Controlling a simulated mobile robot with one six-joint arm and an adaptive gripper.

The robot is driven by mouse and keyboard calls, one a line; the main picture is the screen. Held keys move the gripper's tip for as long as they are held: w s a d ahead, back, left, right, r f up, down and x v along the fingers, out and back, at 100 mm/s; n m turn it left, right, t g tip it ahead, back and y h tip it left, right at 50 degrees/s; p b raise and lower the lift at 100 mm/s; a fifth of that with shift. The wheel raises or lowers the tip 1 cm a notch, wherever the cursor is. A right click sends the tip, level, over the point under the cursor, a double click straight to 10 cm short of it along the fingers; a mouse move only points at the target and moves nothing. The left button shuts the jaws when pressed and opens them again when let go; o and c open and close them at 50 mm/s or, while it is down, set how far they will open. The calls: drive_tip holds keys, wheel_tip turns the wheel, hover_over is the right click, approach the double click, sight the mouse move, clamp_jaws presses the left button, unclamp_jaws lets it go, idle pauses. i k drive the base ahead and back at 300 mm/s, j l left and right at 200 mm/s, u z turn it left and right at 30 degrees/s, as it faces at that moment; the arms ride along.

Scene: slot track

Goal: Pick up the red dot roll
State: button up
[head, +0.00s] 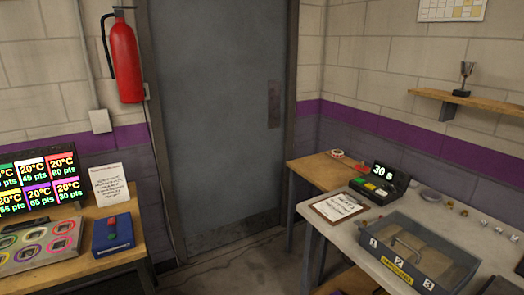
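A small white roll with red on it (336,154) sits on the wooden side table in the back right corner, near the wall; it looks like the red dot roll, but it is too small to make out the dots. A second small reddish ring-shaped thing (361,167) is to its right, close to the black timer box; I cannot tell what it is. My gripper is not in view.
The wooden table (318,173) adjoins a white-topped bench with a clipboard (339,207), a timer box (379,184) and a grey numbered tray (458,276). A screen (40,182) and blue box (113,236) stand left. Floor before the grey door (215,120) looks clear.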

sight(333, 152)
drive_tip(key=i+j+u, duration=0.3)
drive_tip(key=i, duration=0.75)
drive_tip(key=i+l+u, duration=0.25)
drive_tip(key=i, duration=0.75)
drive_tip(key=i+l+z, duration=0.25)
drive_tip(key=i+z, duration=0.15)
drive_tip(key=i+l+z, duration=0.1)
drive_tip(key=i+z, duration=0.75)
drive_tip(key=i+j+z, duration=0.2)
drive_tip(key=i+z, duration=0.2)
drive_tip(key=i+j+z, duration=0.25)
drive_tip(key=z, duration=0.2)
drive_tip(key=i+j+z, duration=0.2)
drive_tip(key=i, duration=0.2)
drive_tip(key=l, duration=0.1)
